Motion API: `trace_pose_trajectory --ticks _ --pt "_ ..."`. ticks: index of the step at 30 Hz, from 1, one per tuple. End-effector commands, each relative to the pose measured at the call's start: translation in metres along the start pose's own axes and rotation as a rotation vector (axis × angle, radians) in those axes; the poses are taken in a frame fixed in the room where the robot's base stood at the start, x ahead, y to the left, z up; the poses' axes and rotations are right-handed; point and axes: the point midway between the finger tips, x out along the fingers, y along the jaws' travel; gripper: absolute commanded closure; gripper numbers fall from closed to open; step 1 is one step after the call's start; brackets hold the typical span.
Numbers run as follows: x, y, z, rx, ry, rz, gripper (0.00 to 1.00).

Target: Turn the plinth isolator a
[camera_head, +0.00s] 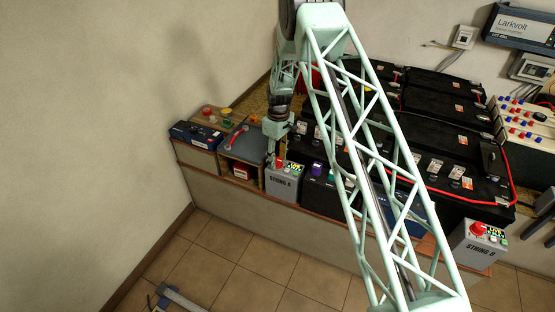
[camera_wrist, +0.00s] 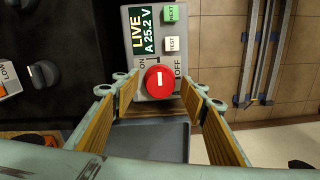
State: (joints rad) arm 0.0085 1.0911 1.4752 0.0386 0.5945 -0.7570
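Plinth isolator A is a grey box (camera_head: 283,188) marked STRING A, on the plinth in the middle of the head view. Its round red knob (camera_wrist: 158,82) has a white mark that lies upright in the wrist view, between ON at left and OFF at right. The panel (camera_wrist: 145,31) shows LIVE A 25.2 V. My gripper (camera_wrist: 159,88) is open, with one finger on each side of the knob in the wrist view. I cannot tell whether the fingers reach down around the knob or touch it. In the head view my gripper (camera_head: 276,155) partly hides the knob.
Green NEXT (camera_wrist: 171,13) and white TEST (camera_wrist: 172,44) buttons sit close beyond the knob. Black batteries (camera_head: 445,145) stand behind. A second box, STRING B (camera_head: 478,248), stands at right. Tiled floor (camera_head: 240,260) is in front.

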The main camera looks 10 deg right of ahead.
Motion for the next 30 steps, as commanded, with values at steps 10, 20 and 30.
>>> trace_pose_trajectory --ticks 10,20,30 --pt "-0.0002 0.0 0.0 0.0 0.0 0.0 0.84" --pt "-0.0001 0.0 0.0 0.021 0.001 0.0 0.84" --pt "0.0 0.0002 -0.0002 0.158 0.005 0.0 0.84"
